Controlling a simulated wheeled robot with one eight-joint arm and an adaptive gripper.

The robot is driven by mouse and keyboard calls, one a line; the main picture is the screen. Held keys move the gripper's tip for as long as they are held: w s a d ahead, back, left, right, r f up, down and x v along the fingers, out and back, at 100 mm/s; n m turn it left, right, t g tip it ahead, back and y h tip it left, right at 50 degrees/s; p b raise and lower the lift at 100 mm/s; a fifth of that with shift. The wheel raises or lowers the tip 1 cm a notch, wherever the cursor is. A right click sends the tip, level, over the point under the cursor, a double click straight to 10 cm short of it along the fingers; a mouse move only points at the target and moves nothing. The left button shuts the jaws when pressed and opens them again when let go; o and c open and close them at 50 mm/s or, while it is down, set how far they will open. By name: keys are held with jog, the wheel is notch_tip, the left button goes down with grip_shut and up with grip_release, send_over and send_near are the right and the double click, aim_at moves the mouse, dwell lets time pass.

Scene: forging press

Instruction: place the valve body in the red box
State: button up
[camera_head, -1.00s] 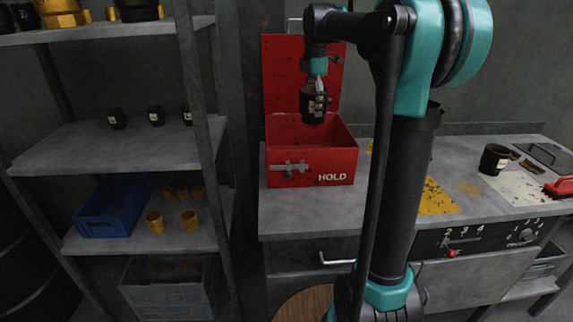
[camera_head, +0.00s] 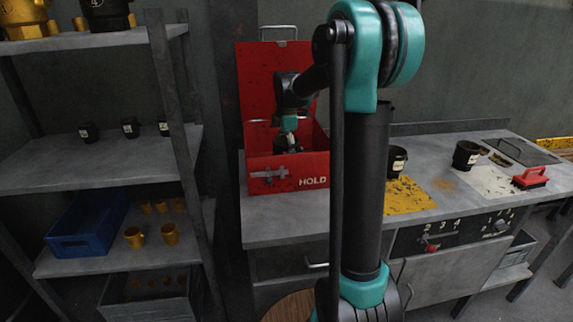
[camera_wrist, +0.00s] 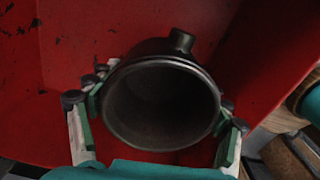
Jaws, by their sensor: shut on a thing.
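The red box (camera_head: 318,171), marked HOLD, stands on the workbench with its lid raised at the back. My gripper (camera_head: 287,143) is lowered into the box opening. In the wrist view my gripper (camera_wrist: 160,135) is shut on the dark valve body (camera_wrist: 178,52), a round hollow piece with a short stub on its rim. Its open mouth faces the camera, with green-padded fingers on both sides. Red box walls surround it. In the head view the valve body is mostly hidden by the box front and the gripper. I cannot tell whether it touches the box floor.
Another dark cup-shaped part (camera_head: 397,162) stands by the yellow patch (camera_head: 405,197), and a similar one (camera_head: 466,155) stands farther right. A red brush (camera_head: 530,178) lies at the bench's right. The shelf at left holds a blue crate (camera_head: 88,226) and several brass parts.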

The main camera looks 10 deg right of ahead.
jog(key=shift+f, duration=2.2)
jog(key=o, duration=1.9)
jog(key=shift+f, duration=0.1)
notch_tip(320, 180, up, 12)
jog(key=shift+r, duration=0.15)
